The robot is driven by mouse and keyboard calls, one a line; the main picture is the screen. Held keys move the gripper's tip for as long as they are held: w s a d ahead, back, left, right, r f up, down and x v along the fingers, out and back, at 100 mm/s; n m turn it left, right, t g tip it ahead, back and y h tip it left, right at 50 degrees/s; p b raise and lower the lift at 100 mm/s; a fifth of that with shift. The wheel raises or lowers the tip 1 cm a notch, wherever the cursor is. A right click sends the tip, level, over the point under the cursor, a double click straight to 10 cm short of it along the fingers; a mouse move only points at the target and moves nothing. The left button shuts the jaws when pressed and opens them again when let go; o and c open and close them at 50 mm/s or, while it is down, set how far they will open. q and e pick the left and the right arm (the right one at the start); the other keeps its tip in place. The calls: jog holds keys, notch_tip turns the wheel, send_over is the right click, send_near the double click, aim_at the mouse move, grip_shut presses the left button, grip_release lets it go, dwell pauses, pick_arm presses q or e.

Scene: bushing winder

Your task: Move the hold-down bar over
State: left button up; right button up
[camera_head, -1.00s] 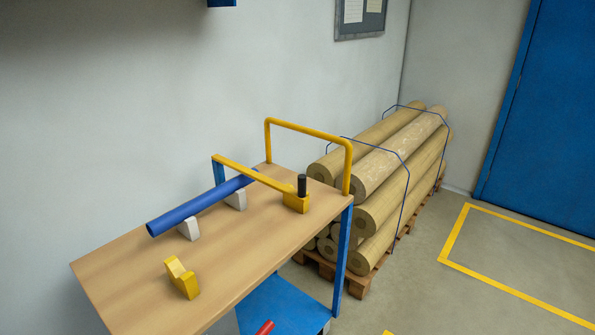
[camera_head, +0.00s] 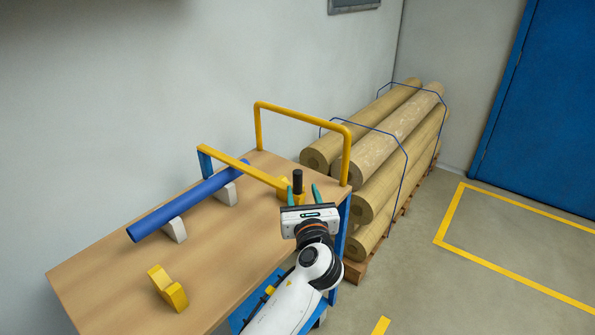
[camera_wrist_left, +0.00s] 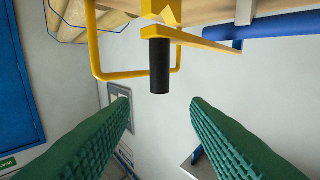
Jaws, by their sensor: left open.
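The hold-down bar (camera_head: 238,165) is a flat yellow bar lying across the blue tube (camera_head: 190,205) near its far end. It runs from a blue post (camera_head: 205,161) to a yellow block at the right, where a black upright handle (camera_head: 297,181) stands on it. In the left wrist view the bar (camera_wrist_left: 195,40) and the black handle (camera_wrist_left: 160,66) show beyond the fingers. My left gripper (camera_head: 303,194) is open near the handle, its green fingers on either side of it in the head view. In the wrist view the fingers (camera_wrist_left: 160,112) look apart from the handle. My right gripper is out of view.
The tube rests on pale cradles (camera_head: 175,230) on a wooden-topped cart (camera_head: 110,270). A yellow V-shaped rest (camera_head: 168,288) stands at the near end. A yellow rail (camera_head: 303,112) rises at the far end. Wrapped rolls (camera_head: 385,150) on a pallet stand behind.

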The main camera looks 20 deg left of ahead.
aim_at(298, 176)
pick_arm(q)
jog(key=x, duration=0.9)
jog(key=shift+s+f, duration=0.1)
jog(key=shift+f, duration=0.05)
grip_shut()
